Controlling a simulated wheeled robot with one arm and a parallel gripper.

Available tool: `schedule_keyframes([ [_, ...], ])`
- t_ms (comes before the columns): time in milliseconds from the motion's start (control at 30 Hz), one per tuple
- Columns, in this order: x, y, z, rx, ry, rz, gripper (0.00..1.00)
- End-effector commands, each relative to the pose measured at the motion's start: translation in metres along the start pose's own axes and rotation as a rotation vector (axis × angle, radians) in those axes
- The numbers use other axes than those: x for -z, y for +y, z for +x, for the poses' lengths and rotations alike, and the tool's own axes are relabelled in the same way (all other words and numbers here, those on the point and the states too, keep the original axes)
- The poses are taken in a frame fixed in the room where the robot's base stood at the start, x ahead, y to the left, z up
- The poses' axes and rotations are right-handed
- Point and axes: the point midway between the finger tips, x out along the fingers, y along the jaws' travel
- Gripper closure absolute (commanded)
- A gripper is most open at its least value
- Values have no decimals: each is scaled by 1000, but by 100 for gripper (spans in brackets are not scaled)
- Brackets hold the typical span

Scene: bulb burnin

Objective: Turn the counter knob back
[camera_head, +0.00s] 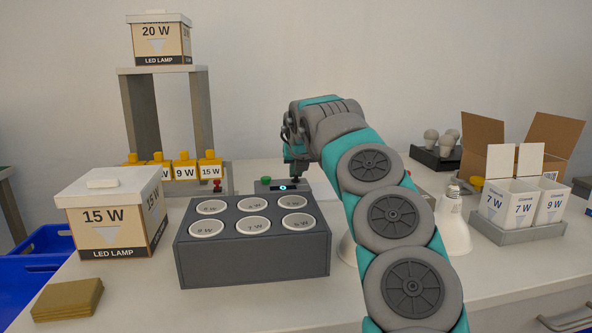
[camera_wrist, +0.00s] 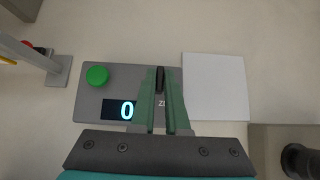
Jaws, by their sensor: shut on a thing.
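The counter (camera_head: 264,187) is a dark flat box behind the rack of sockets. In the wrist view the counter (camera_wrist: 88,103) shows a green button (camera_wrist: 97,75), a display (camera_wrist: 118,110) reading 0, and the start of a label, "Z", partly covered by my fingers. The black knob (camera_head: 296,180) stands at the counter's right end; in the wrist view its dark top (camera_wrist: 160,75) shows between the fingertips. My gripper (camera_wrist: 161,84) points down over the counter and is shut on the knob. The head view shows my gripper (camera_head: 297,168) from the side.
A dark rack (camera_head: 252,260) with several labelled round sockets stands in front of the counter. A 15 W box (camera_head: 108,215) is at left, a white lamp (camera_head: 453,225) and a grey tray with cartons (camera_head: 505,232) at right. A pale plate (camera_wrist: 215,87) adjoins the counter.

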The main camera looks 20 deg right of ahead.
Motion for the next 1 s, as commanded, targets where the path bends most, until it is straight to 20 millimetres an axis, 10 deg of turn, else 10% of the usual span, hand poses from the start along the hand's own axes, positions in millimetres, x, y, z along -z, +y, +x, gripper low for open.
schedule_keyframes([
  [567,0,0,0,-23,1,-23,100],
  [833,0,0,0,-22,0,-22,61],
  [1000,0,0,0,-22,0,-22,57],
])
